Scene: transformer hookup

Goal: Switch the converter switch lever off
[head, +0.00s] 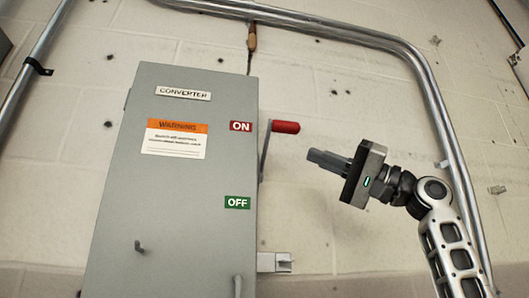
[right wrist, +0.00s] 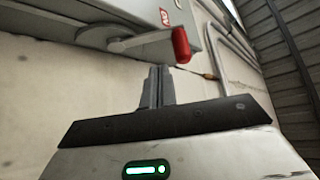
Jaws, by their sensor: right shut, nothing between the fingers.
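The converter box (head: 160,190) is a grey cabinet on the wall in the head view. Its switch lever (head: 285,127) has a red handle on a grey arm at the box's right side. The handle is up, level with the red ON label (head: 241,127); the green OFF label (head: 237,202) is lower. My right gripper (head: 315,157) is shut and empty, to the right of and a little below the handle, apart from it. In the right wrist view the red handle (right wrist: 181,45) shows just beyond the shut fingertips (right wrist: 159,72). My left gripper is not in view.
A metal conduit (head: 425,80) runs over the top and down the right side of the wall. A small grey bracket (head: 273,262) sticks out at the box's lower right.

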